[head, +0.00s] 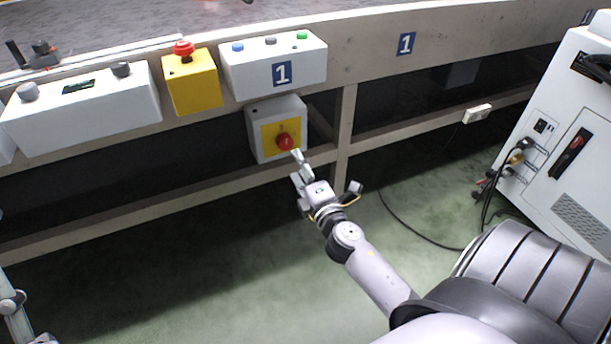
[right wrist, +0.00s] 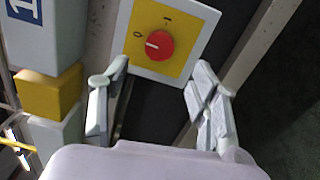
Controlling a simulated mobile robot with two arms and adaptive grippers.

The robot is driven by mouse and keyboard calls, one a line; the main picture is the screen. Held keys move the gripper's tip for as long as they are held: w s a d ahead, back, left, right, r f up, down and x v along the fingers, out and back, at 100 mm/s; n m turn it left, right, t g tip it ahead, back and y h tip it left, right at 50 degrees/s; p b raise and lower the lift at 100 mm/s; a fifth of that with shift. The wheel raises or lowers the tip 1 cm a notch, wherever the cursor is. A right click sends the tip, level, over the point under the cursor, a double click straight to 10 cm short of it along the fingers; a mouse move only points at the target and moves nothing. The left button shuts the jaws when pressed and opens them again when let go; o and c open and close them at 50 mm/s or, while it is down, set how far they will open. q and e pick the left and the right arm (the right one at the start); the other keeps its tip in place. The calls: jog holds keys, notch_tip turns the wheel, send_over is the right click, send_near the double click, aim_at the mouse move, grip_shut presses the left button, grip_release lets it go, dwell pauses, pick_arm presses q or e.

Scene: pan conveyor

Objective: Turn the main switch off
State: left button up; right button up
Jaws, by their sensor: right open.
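The main switch is a red rotary knob (head: 285,141) on a yellow plate (head: 268,146), on the front of a light grey box (head: 275,110) below the table edge. In the right wrist view, the red knob (right wrist: 159,46) shows a short white mark pointing left, towards the side of the 0 label; the 1 label is above the knob. My right gripper (head: 325,172) is open and empty, just below and right of the knob, apart from it. In the right wrist view its fingers (right wrist: 160,95) stand wide apart below the plate. A white part of my left arm shows at the lower left edge.
Above are a yellow box (head: 192,84) with a red push button, a white button box (head: 272,68) and a white control box (head: 85,108). A table leg (head: 345,125) stands right of the switch box. A white cabinet (head: 570,150) with cables is at right.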

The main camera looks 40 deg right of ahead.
jog(key=shift+v, duration=1.75)
